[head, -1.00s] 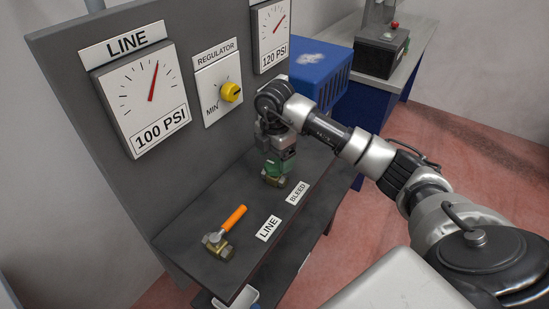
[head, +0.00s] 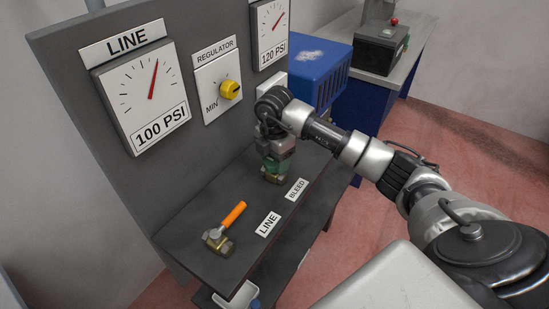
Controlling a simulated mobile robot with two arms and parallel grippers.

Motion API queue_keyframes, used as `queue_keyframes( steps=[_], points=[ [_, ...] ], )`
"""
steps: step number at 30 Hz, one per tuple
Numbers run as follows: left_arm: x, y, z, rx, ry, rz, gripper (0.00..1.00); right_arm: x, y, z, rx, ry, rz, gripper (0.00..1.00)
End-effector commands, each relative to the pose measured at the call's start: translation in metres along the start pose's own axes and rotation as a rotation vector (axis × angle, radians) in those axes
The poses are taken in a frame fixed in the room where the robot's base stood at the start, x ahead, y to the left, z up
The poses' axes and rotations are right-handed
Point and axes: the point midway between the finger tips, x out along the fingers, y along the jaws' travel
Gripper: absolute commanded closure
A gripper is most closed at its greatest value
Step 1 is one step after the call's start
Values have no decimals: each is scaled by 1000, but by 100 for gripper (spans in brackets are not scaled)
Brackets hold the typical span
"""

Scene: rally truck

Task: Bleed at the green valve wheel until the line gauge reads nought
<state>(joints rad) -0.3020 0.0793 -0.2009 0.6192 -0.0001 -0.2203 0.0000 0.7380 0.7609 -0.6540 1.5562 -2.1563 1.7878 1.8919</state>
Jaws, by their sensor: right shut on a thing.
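The line gauge (head: 139,84) on the upright panel has its red needle pointing up and slightly right, with 100 PSI on its plate. The green valve wheel (head: 272,165) sits on a brass body by the BLEED label (head: 297,189). My right gripper (head: 273,163) points down over the wheel and is shut on it, with the wheel partly hidden by the jaws. My left gripper is not in view.
An orange-handled valve (head: 231,217) stands by the LINE label (head: 267,224) on the dark shelf. A yellow regulator knob (head: 230,90) and a second gauge (head: 271,29), marked 120 PSI, are on the panel. A blue box (head: 312,70) stands behind my right arm.

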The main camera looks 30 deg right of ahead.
Motion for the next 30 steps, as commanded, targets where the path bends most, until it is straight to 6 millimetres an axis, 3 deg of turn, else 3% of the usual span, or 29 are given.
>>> queue_keyframes(
  steps=[11,30],
  points=[
    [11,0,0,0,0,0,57,1,0,1,-156,0,0,68],
    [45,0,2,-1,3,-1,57,1,2,0,-750,-1,1,68]
  ],
)
